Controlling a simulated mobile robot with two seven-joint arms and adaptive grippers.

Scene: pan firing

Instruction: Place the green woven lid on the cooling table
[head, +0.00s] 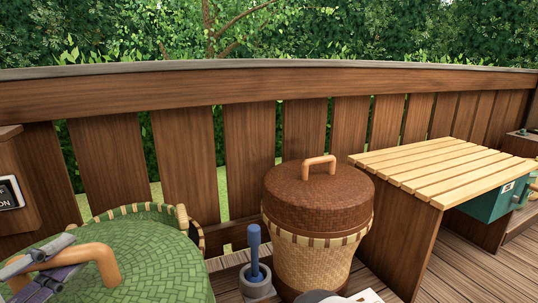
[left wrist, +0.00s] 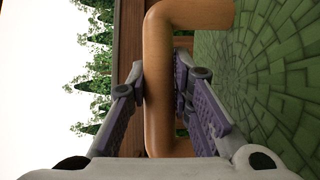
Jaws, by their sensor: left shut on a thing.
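The green woven lid (head: 150,262) fills the lower left of the head view, with a curved tan wooden handle (head: 108,262) on top. My left gripper (head: 48,268) is shut on that handle. In the left wrist view, the purple-padded fingers (left wrist: 163,95) close on either side of the wooden handle (left wrist: 158,60), with the lid's green weave (left wrist: 270,70) to the right. I cannot tell whether the lid rests on a basket or hangs free. A low table with a pale slatted top (head: 440,165), seemingly the cooling table, stands at the right.
A tan basket (head: 312,262) with a brown woven lid (head: 318,187) stands between the green lid and the slatted table. A blue-handled tool in a grey holder (head: 257,284) is beside it. A wooden fence (head: 260,150) runs behind. The slatted top is clear.

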